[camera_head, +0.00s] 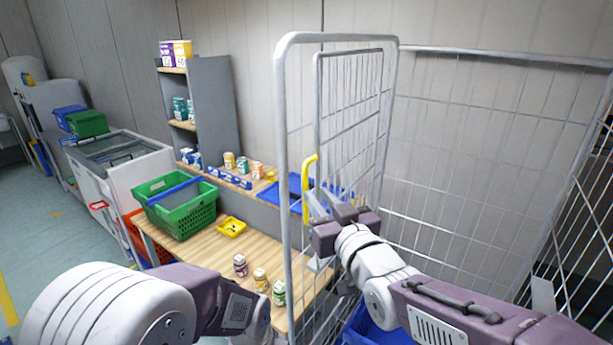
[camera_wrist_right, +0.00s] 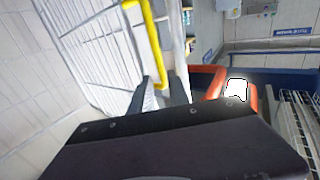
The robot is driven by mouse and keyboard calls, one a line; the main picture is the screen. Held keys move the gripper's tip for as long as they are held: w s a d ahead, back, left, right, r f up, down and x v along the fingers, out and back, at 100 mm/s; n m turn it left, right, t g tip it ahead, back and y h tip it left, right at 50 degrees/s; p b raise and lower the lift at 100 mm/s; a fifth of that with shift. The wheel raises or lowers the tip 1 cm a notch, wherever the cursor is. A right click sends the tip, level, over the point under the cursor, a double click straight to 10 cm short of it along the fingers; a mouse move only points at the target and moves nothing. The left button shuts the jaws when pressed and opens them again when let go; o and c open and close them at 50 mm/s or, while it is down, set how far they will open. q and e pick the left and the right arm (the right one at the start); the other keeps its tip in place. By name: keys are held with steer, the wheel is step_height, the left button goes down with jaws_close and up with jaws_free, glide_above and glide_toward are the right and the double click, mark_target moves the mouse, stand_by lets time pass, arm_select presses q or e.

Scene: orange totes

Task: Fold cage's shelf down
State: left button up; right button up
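The wire cage (camera_head: 285,150) stands in front of me, to the right of the workbench. A smaller wire panel, which looks like its shelf (camera_head: 350,95), stands upright inside the cage's left side. A yellow handle (camera_head: 308,185) is beside that panel, and it also shows in the right wrist view (camera_wrist_right: 145,35). My right gripper (camera_head: 322,208) is at the handle's lower end. In the right wrist view its two fingers (camera_wrist_right: 163,92) are apart, with the handle's lower end between or just beyond them; contact is unclear. My left arm shows at lower left, but its gripper is not visible.
A wooden workbench (camera_head: 200,248) holds a green basket (camera_head: 180,212), a small yellow tray (camera_head: 232,227) and several jars. A blue tote (camera_head: 375,330) is partly hidden below my right arm. The cage's side mesh (camera_head: 585,210) stands at the right.

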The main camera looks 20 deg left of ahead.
mark_target(307, 183)
steer(key=p+x, duration=0.3)
steer(key=x, duration=0.4)
steer(key=shift+w+a, duration=0.3)
steer(key=shift+w, duration=0.05)
steer(key=shift+d, duration=0.1)
jaws_close()
stand_by(0.8)
